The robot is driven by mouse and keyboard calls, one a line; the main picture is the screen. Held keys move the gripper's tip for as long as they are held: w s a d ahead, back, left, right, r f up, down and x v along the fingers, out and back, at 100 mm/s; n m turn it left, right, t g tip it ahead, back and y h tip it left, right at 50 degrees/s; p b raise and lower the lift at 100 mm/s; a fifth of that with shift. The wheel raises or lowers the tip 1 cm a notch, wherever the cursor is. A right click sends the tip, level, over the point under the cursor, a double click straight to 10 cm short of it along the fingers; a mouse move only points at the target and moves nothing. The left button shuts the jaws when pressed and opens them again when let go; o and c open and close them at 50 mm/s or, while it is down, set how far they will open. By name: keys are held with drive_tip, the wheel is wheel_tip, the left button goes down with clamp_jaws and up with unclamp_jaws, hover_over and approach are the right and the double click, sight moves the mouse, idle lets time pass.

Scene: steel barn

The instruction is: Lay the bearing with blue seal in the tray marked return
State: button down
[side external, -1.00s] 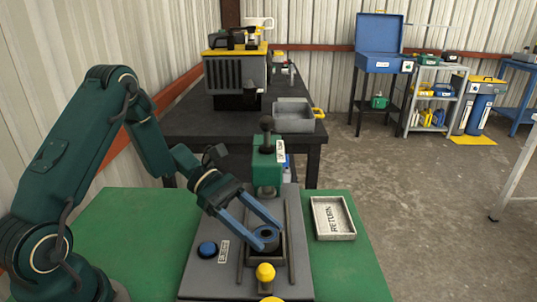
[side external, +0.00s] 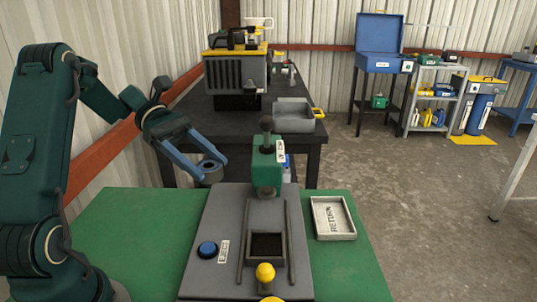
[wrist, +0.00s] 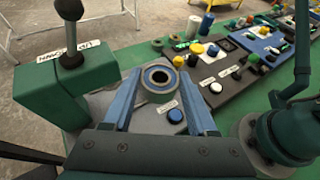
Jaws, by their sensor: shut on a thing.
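My gripper (side external: 192,160) is shut on a bearing (side external: 210,172), a short grey ring with a dark bore. The bearing is held between the two blue fingers, up in the air to the left of the green block. The tray marked return (side external: 336,238) is a shallow pale tray on the green bench, right of the grey fixture, and looks empty. My gripper is well to its left and above it.
The grey fixture (side external: 220,215) has an empty dark recess (side external: 267,247), a blue button (side external: 207,249) and a yellow knob (side external: 265,273). The green block (side external: 267,165) with a lever stands at its back, between bearing and tray. Several other parts and fixtures show in the wrist view.

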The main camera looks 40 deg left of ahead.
sight(216, 167)
drive_tip(key=d+r+n+t, duration=0.2)
drive_tip(key=r, duration=0.1)
drive_tip(key=shift+w+d+y, duration=0.1)
drive_tip(key=shift+d+y, duration=0.2)
drive_tip(key=shift+y, duration=0.1)
drive_tip(key=shift+w+d+r+n+t+y, duration=0.2)
drive_tip(key=shift+d+n+t+y, duration=0.25)
drive_tip(key=shift+n+t, duration=0.45)
drive_tip(key=shift+w+d+f+n+t+y, duration=0.15)
drive_tip(key=shift+f+n+t+y, duration=0.1)
drive_tip(key=shift+n+t, duration=0.35)
drive_tip(key=shift+f+t, duration=0.1)
drive_tip(key=shift+t, duration=0.2)
drive_tip(key=shift+a+r+m+g, duration=0.2)
drive_tip(key=shift+r+m+g, duration=0.1)
drive_tip(key=shift+m+g, duration=0.35)
drive_tip(key=shift+a+f+m+g+h, duration=0.1)
drive_tip(key=shift+a+m+g+h, duration=0.15)
drive_tip(key=shift+m+g+h, duration=0.35)
drive_tip(key=a+f+m+g, duration=0.1)
drive_tip(key=s+a+f+m+g+h, duration=0.1)
drive_tip(key=g, duration=0.1)
drive_tip(key=shift+a+f, duration=0.3)
drive_tip(key=shift+a, duration=0.05)
drive_tip(key=shift+a+f+m, duration=0.25)
drive_tip(key=shift+a+f, duration=0.1)
drive_tip(key=shift+f, duration=0.3)
drive_tip(key=shift+w, duration=0.1)
